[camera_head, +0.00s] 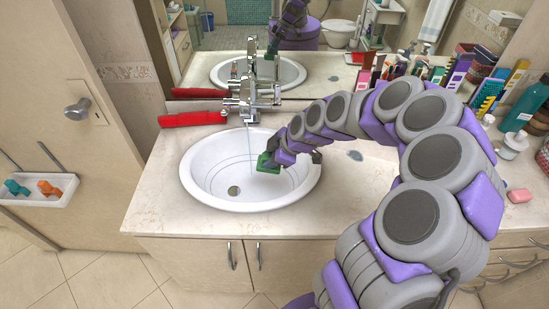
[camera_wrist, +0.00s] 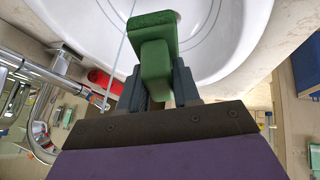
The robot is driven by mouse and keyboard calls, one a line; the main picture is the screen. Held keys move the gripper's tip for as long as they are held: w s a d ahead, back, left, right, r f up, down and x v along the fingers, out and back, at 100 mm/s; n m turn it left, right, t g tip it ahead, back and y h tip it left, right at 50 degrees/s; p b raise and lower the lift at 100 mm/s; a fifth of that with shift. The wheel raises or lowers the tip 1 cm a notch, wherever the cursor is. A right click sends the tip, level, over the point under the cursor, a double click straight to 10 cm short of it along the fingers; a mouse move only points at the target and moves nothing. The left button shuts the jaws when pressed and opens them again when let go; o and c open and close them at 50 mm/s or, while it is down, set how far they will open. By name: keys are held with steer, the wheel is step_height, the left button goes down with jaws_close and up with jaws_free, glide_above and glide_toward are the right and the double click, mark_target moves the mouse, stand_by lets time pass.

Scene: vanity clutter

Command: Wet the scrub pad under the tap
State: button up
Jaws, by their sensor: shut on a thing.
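A green scrub pad (camera_head: 267,163) with a handle is held over the right part of the white sink basin (camera_head: 205,172). My gripper (camera_head: 285,158) is shut on it; the wrist view shows the fingers (camera_wrist: 158,85) on either side of the green handle, with the pad (camera_wrist: 152,32) beyond. The chrome tap (camera_head: 246,97) stands behind the basin. A thin stream of water (camera_head: 250,140) falls from its spout just left of the pad. In the wrist view the stream (camera_wrist: 124,42) also passes left of the pad, apart from it.
A red object (camera_head: 190,118) lies left of the tap. Bottles and combs crowd the counter (camera_head: 150,195) at the right rear, with a pink soap bar (camera_head: 520,195) at the right. A mirror stands behind the counter. The counter left of the basin is clear.

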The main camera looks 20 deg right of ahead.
steer(key=w+f, duration=0.2)
steer(key=f, duration=0.1)
steer(key=w+f, duration=0.1)
steer(key=shift+w+d+f, duration=0.25)
steer(key=shift+d+f, duration=0.1)
steer(key=shift+d, duration=0.05)
steer(key=w+a+f+b, duration=0.1)
steer(key=w+f+b, duration=0.5)
steer(key=w, duration=0.2)
steer(key=shift+w+a+f, duration=0.15)
steer(key=shift+w+a, duration=0.15)
steer(key=shift+a, duration=0.1)
steer(key=shift+s+d, duration=0.1)
steer(key=shift+d, duration=0.1)
